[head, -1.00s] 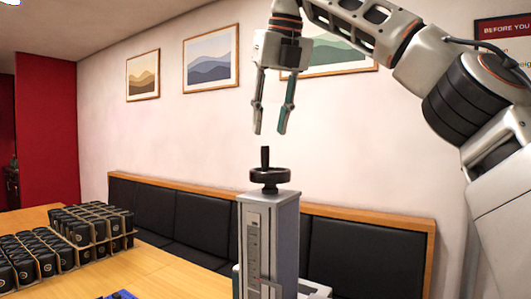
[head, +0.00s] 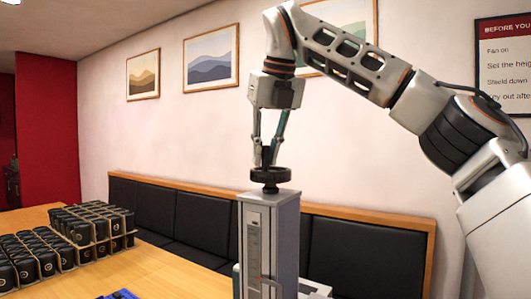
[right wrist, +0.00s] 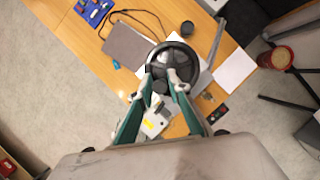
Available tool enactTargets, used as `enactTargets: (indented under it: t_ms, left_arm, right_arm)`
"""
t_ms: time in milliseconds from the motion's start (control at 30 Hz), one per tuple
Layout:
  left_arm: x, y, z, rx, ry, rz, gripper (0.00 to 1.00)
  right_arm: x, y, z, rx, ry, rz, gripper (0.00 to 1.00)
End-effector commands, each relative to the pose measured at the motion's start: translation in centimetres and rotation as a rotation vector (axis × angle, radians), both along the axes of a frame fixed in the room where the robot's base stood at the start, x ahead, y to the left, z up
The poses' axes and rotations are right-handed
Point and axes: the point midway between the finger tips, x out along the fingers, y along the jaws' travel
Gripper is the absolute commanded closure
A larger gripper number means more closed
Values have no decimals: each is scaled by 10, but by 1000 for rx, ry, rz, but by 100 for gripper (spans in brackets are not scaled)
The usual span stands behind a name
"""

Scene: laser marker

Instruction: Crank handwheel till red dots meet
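The black handwheel (head: 270,175) sits on top of the grey marker column (head: 280,245). Its upright crank handle was visible a second ago and is now mostly hidden between the fingertips of my right gripper (head: 266,157). The fingers reach down from above and have closed in on the handle just over the wheel. In the right wrist view the fingertips (right wrist: 168,80) overlap the near part of the round handwheel (right wrist: 172,55). A scale runs down the column's front face. I cannot make out any red dots. My left gripper is not in view.
Trays of black cups (head: 75,235) stand on the wooden table at left. A blue item (head: 120,295) lies at the table's front. A black padded bench (head: 365,250) runs behind. The right wrist view shows a grey mat (right wrist: 128,45) and white paper (right wrist: 235,70).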

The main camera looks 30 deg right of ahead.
Motion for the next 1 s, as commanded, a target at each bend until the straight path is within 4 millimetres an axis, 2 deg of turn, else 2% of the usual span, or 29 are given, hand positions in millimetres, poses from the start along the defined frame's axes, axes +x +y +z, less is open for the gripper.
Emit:
enactTargets:
  t_ms: [367,533,1000]
  left_arm:
    - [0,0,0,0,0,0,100]
    - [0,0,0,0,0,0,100]
    - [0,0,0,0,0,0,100]
  right_arm:
    - [0,0,0,1,0,14,100]
    - [-2,-2,0,1,1,72,100]
    - [-8,-12,1,1,-2,457,100]
